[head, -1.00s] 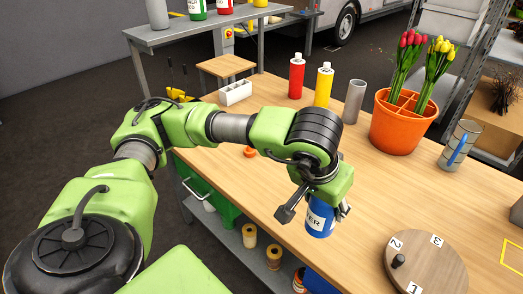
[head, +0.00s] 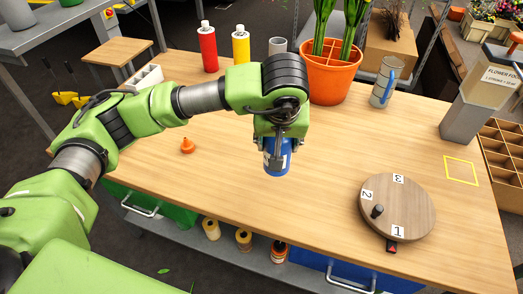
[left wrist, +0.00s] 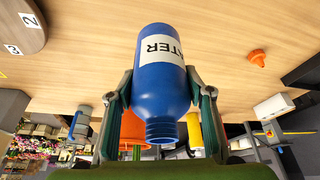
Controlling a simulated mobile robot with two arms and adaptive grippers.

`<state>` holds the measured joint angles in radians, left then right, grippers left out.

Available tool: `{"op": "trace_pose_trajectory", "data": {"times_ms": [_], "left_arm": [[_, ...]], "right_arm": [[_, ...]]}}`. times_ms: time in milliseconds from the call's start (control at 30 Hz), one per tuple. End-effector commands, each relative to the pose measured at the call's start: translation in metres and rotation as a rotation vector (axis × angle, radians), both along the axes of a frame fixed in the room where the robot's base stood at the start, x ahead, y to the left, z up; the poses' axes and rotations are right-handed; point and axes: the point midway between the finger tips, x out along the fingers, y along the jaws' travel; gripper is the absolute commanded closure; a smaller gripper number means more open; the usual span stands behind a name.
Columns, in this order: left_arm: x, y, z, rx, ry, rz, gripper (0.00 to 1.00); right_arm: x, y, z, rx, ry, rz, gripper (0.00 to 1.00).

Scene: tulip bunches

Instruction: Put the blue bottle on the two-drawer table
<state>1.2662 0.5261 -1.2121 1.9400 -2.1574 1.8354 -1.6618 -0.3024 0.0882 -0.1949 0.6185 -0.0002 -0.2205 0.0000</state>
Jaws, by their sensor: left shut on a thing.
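The blue bottle (head: 277,165) with a white label hangs below my left gripper (head: 279,143) in the head view. My left gripper is shut on it, and in the left wrist view the bottle (left wrist: 160,88) sits between the two fingers. The bottle appears over the wooden top of the two-drawer table (head: 240,195), inside its front edge. I cannot tell whether its base touches the top. A green drawer (head: 150,207) and a blue drawer (head: 345,277) show under the table. My right gripper is not in view.
A round numbered turntable (head: 410,215) stands to the right. An orange cone-shaped piece (head: 187,146) lies to the left. A red bottle (head: 208,50), a yellow bottle (head: 241,47) and an orange tulip pot (head: 330,80) stand behind. The tabletop around the bottle is clear.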

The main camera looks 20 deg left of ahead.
Motion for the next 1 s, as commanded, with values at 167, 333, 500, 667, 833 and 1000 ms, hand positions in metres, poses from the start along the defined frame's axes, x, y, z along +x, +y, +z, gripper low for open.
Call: {"op": "trace_pose_trajectory", "data": {"times_ms": [167, 333, 500, 667, 833, 1000], "left_arm": [[0.030, 0.031, -0.020, 0.000, 0.003, 0.005, 0.84], [0.047, 0.047, -0.050, 0.000, 0.001, 0.002, 0.84], [0.055, 0.053, -0.063, -0.001, -0.002, -0.002, 0.84], [0.061, 0.061, -0.078, 0.000, 0.002, -0.001, 0.84], [0.061, 0.059, -0.100, -0.001, 0.000, -0.003, 0.84], [0.061, 0.059, -0.105, -0.002, -0.004, -0.004, 0.84]], "right_arm": [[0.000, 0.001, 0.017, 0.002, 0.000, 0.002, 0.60], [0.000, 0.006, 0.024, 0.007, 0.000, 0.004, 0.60], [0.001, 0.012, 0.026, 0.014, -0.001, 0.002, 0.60], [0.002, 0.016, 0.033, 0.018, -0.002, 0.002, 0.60], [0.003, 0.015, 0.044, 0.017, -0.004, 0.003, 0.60], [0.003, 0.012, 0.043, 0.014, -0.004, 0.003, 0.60]]}}
